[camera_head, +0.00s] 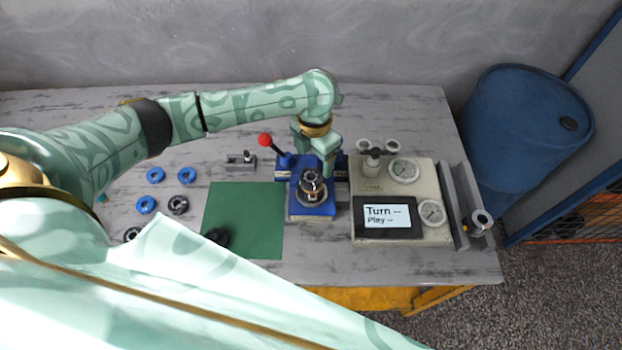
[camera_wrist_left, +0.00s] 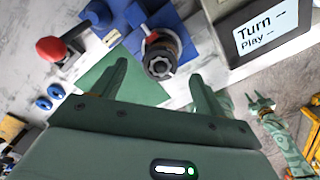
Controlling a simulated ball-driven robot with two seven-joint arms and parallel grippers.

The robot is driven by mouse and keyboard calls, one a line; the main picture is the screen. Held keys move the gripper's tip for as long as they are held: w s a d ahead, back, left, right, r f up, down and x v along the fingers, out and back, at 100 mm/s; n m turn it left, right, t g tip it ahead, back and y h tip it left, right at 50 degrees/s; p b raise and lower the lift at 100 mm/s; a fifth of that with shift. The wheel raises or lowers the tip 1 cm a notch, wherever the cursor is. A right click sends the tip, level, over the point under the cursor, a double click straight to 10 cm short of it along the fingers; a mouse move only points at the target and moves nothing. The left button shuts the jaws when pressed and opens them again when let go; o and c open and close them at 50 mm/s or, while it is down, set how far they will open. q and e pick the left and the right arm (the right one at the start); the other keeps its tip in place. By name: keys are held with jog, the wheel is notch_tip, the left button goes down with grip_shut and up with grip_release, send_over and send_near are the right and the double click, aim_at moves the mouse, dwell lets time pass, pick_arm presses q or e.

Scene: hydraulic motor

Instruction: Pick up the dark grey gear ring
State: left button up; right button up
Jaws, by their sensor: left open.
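A dark toothed ring (camera_head: 178,204) lies on the table at the left among blue rings. Another dark ring (camera_head: 216,237) lies on the green mat, partly behind my arm. A dark ring with a star-shaped opening tops the motor assembly (camera_head: 312,186) on the blue fixture (camera_head: 313,208); it also shows in the left wrist view (camera_wrist_left: 159,65). I cannot tell which is the dark grey gear ring. My left gripper (camera_head: 328,166) is open beside the assembly, apart from it; its fingers spread in the left wrist view (camera_wrist_left: 160,72). My right gripper (camera_wrist_left: 261,101) is open, far from the assembly.
A red-knobbed lever (camera_head: 265,140) stands left of the fixture. A beige gauge panel (camera_head: 376,181) with a screen (camera_head: 388,216) stands to the right. Several blue rings (camera_head: 155,174) lie at the left. The green mat (camera_head: 245,205) is mostly clear.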

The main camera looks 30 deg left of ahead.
aim_at(310, 174)
pick_arm(q)
jog(key=shift+s+f, duration=0.1)
jog(key=shift+f, duration=0.25)
jog(key=f, duration=0.2)
jog(key=s+f+b, duration=0.1)
jog(key=shift+s+a+f, duration=0.1)
jog(key=shift+s+f, duration=0.1)
jog(key=shift+f, duration=0.2)
jog(key=shift+w+f, duration=0.1)
jog(key=shift+f, duration=0.4)
